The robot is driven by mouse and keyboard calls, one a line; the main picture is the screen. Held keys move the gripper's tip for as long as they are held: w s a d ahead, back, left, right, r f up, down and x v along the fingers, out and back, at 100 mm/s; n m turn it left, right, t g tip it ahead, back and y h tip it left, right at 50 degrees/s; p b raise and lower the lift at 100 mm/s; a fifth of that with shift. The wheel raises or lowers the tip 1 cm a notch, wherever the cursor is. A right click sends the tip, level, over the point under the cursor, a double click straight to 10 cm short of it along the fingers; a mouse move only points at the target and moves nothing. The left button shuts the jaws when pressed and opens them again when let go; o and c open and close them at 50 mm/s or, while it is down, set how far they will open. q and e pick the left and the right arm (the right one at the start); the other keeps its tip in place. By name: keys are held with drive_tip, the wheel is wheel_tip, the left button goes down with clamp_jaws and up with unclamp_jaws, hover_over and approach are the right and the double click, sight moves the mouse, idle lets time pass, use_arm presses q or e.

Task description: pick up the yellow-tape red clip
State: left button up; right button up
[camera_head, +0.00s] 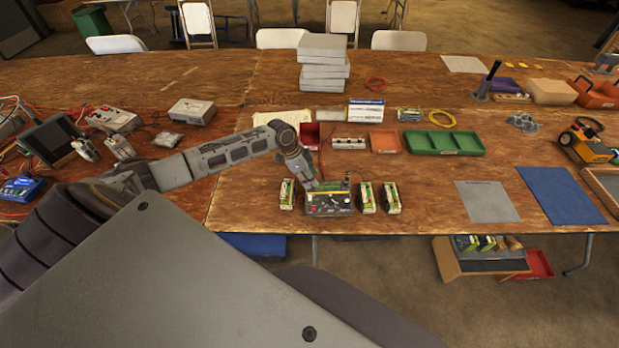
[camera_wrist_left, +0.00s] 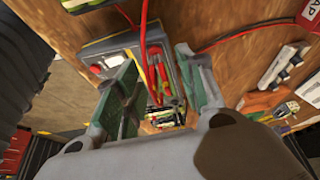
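The charger (camera_head: 318,208) stands near the front edge of the wooden table, and its grey casing shows in the wrist view (camera_wrist_left: 110,43). My left gripper (camera_head: 317,183) is low over the charger in the head view. In the wrist view its green-padded fingers (camera_wrist_left: 162,90) are open and apart. Red clip handles (camera_wrist_left: 154,52) show beyond and between the fingers, with a thin yellow strip beside them. I cannot tell which handle carries the yellow tape. No clip visibly touches either finger. The clips are too small to make out in the head view. My right gripper is not in view.
Green-and-white batteries stand close beside the charger, left (camera_head: 287,194) and right (camera_head: 391,198). A red cable (camera_wrist_left: 240,34) crosses the wrist view. A red bin (camera_head: 309,136), an orange tray (camera_head: 384,141) and a green tray (camera_head: 444,143) stand behind.

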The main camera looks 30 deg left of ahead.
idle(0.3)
use_arm(q)
clamp_jaws()
drive_tip(key=shift+r, duration=0.1)
drive_tip(key=shift+r+b, duration=0.35)
drive_tip(key=shift+r, duration=4.6)
